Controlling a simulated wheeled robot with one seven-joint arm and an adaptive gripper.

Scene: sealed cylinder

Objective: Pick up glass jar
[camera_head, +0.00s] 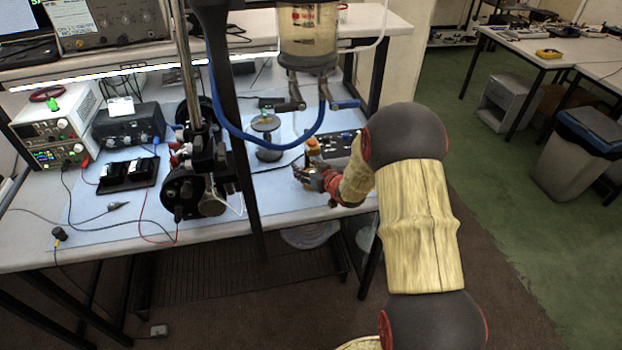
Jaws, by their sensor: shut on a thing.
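A small amber-orange item (313,147), which looks like the glass jar, stands out just above my gripper (308,174) over the blue-matted bench. It is small in the view and its lower part is hidden by the fingers, so I cannot make out the glass clearly. My gripper reaches in from the right, with its fingers closed around the item's lower part. I cannot tell whether the item touches the bench.
A clear sealed cylinder (307,45) with a looping blue hose (262,146) hangs above. A dark spool-like object (267,138) stands left of my gripper, and a black panel (338,143) lies behind. A metal post stand (190,80) and power supplies (55,130) occupy the left.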

